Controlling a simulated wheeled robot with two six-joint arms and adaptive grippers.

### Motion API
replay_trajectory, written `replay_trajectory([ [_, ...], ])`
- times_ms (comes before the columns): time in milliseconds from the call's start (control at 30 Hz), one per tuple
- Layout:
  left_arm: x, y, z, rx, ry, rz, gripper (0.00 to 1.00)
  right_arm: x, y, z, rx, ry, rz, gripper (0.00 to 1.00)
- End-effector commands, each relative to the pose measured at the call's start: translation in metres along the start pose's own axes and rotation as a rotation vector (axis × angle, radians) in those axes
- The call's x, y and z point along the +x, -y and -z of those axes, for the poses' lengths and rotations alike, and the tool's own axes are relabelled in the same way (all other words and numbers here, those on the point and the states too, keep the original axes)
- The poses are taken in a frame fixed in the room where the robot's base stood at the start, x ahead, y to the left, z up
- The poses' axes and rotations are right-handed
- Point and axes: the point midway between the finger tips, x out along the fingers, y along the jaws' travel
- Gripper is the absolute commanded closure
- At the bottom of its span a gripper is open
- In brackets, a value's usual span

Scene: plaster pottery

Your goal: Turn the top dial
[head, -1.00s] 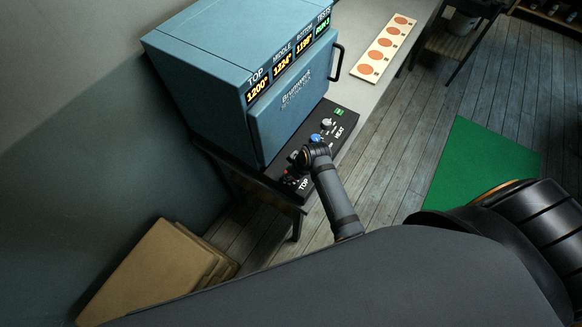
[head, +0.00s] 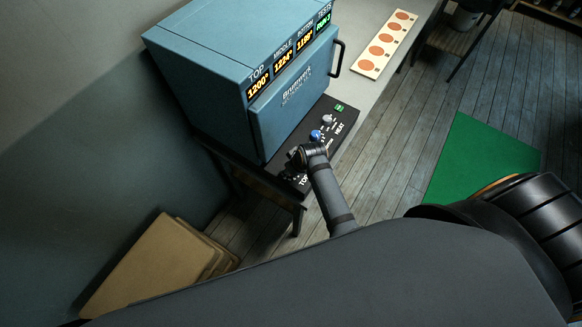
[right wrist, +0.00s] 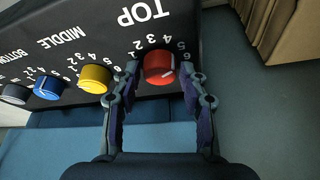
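The red top dial (right wrist: 159,67) sits on the black control panel (right wrist: 88,38) below the label TOP. Its white mark is on the right side of its face; I cannot tell the exact number. My right gripper (right wrist: 158,80) has one finger on each side of the dial, with small gaps showing, so it is open around it. In the head view my right gripper (head: 297,156) is over the near end of the panel and hides the dial. My left gripper is not in view.
A yellow dial (right wrist: 95,78), a blue dial (right wrist: 48,87) and a dark dial (right wrist: 15,94) sit in a row beside the red one. The blue kiln (head: 215,75) stands behind the panel; its TOP display reads 1200°. Flat boards (head: 150,265) lean at lower left.

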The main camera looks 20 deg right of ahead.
Motion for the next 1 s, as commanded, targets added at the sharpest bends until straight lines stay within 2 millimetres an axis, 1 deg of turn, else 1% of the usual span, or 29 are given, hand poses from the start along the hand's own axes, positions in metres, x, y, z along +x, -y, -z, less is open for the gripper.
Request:
replay_trajectory([
  [33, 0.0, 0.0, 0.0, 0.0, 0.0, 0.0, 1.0, 0.0, 0.0, 0.0, 0.0, 0.0, 0.0, 0.45],
  [67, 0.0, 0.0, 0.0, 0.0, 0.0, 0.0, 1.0, 0.0, 0.0, 0.0, 0.0, 0.0, 0.0, 0.43],
  [333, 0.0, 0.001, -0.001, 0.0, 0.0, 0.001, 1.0, -0.001, 0.0, 0.0, -0.001, 0.0, 0.0, 0.43],
  [400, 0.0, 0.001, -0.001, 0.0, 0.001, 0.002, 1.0, -0.004, 0.0, 0.0, -0.001, -0.001, -0.001, 0.43],
  [467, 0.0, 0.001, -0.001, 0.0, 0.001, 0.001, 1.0, -0.011, 0.0, 0.0, 0.0, -0.001, -0.001, 0.43],
  [533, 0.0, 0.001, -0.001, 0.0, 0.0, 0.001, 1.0, -0.025, 0.0, 0.0, 0.0, -0.002, -0.001, 0.43],
  [633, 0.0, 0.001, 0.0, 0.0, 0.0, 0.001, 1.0, -0.052, 0.0, 0.0, 0.0, -0.003, -0.002, 0.43],
  [700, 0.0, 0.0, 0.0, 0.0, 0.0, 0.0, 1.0, -0.058, 0.0, -0.024, -0.001, 0.007, -0.002, 0.43],
  [800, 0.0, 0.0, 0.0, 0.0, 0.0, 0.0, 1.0, -0.07, 0.0, -0.05, -0.003, 0.007, -0.001, 0.43],
  [900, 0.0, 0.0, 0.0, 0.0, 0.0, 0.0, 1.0, -0.08, 0.0, -0.073, -0.003, 0.006, -0.001, 0.43],
  [1000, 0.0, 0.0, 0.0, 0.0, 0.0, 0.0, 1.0, -0.087, 0.0, -0.092, -0.003, 0.004, -0.001, 0.43],
])
